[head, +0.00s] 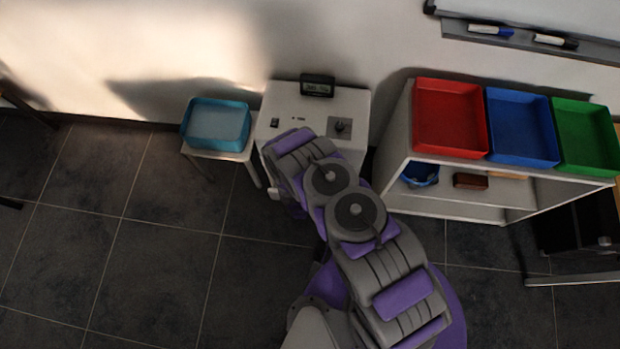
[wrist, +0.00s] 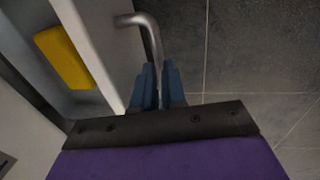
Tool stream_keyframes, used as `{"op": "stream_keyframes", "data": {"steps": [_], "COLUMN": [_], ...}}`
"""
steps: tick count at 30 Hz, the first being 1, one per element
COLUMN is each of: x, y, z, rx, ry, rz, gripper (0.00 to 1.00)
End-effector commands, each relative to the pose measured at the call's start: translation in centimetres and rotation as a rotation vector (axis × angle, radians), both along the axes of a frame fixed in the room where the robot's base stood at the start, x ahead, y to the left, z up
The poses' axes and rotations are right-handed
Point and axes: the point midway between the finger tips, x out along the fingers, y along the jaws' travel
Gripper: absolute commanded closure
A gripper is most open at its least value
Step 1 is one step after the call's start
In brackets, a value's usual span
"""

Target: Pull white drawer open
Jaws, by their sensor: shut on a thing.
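The white drawer's front panel (wrist: 97,40) shows in the wrist view, with a bent metal handle (wrist: 148,30) on its outer face. The drawer stands partly open, with a gap behind the front. A yellow block (wrist: 64,57) lies inside it. My gripper (wrist: 159,80) is shut on the handle, its blue fingers on either side of the bar. In the head view the white cabinet (head: 355,105) stands against the wall. My arm covers the cabinet's front there, so the drawer, handle and gripper are hidden in that view.
A small table with a teal tray (head: 243,130) stands left of the cabinet. A white shelf (head: 400,135) bearing red (head: 450,115), blue (head: 520,125) and green (head: 590,135) trays stands right. Dark tiled floor (head: 150,260) is clear at left.

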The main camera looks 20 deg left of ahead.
Motion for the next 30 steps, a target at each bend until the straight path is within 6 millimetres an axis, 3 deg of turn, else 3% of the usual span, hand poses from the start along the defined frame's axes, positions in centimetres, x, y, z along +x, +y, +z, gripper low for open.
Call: {"op": "stream_keyframes", "data": {"steps": [6, 18, 19, 24, 27, 30], "x": [-1.9, -2.1, -2.1, -2.1, -2.1, -2.1], "y": [-0.1, 0.3, 0.3, 0.2, 0.1, 0.0], "z": [-0.5, -0.4, -0.3, -0.3, -0.3, -0.2], "rx": [-0.020, -0.008, -0.007, -0.009, -0.009, -0.008], "ry": [0.007, 0.003, 0.003, 0.003, 0.004, 0.004], "rz": [-0.008, 0.000, 0.000, -0.001, -0.002, -0.003], "gripper": [1.00, 1.00, 0.87, 0.70, 0.62, 0.62]}}
